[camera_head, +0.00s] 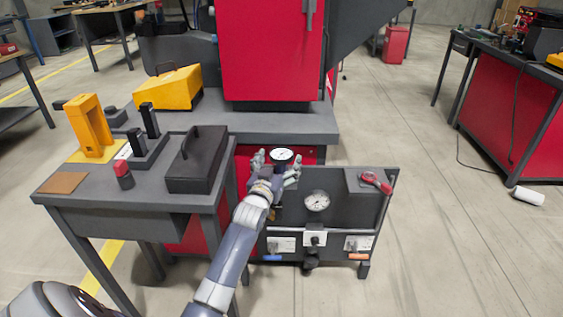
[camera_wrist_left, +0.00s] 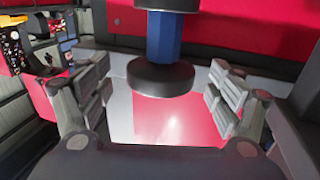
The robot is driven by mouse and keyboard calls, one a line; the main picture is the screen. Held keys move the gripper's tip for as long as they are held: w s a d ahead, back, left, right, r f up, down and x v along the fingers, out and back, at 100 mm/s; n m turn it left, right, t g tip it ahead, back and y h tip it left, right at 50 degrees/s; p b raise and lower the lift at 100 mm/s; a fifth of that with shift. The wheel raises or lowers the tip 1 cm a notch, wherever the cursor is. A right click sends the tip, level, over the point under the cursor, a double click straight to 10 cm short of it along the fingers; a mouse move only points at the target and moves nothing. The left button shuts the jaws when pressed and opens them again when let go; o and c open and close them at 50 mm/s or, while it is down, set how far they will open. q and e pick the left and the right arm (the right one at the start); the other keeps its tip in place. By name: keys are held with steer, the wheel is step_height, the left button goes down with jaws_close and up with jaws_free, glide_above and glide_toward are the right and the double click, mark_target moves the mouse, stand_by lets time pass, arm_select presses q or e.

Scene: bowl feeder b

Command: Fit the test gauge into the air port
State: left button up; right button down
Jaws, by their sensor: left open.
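A round gauge (camera_head: 282,154) with a white dial and black rim shows in the head view, face up, at the top left of the dark panel unit (camera_head: 345,222). My left gripper (camera_head: 276,164) is open, with its fingers on either side of the gauge. In the left wrist view, a blue-and-black cylindrical part (camera_wrist_left: 163,45) stands between the spread fingers of the left gripper (camera_wrist_left: 160,82), with visible gaps on both sides. A shiny plate (camera_wrist_left: 185,120) lies below it. I cannot make out the air port. My right gripper is out of view.
The panel unit carries a second dial (camera_head: 317,201), a red lever (camera_head: 376,182) and a black knob (camera_head: 313,240). A grey bench (camera_head: 120,192) at the left bears a black case (camera_head: 197,160) and a yellow stand (camera_head: 91,127). The floor at the right is mostly clear.

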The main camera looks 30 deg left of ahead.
arm_select(q)
steer(key=shift+x, duration=1.45)
steer(key=shift+f, duration=0.1)
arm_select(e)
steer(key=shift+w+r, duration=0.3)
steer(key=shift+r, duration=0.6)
arm_select(q)
steer(key=shift+a, duration=0.1)
steer(key=shift+c, duration=0.4)
steer(key=c, duration=1.2)
steer(key=shift+r, duration=0.2)
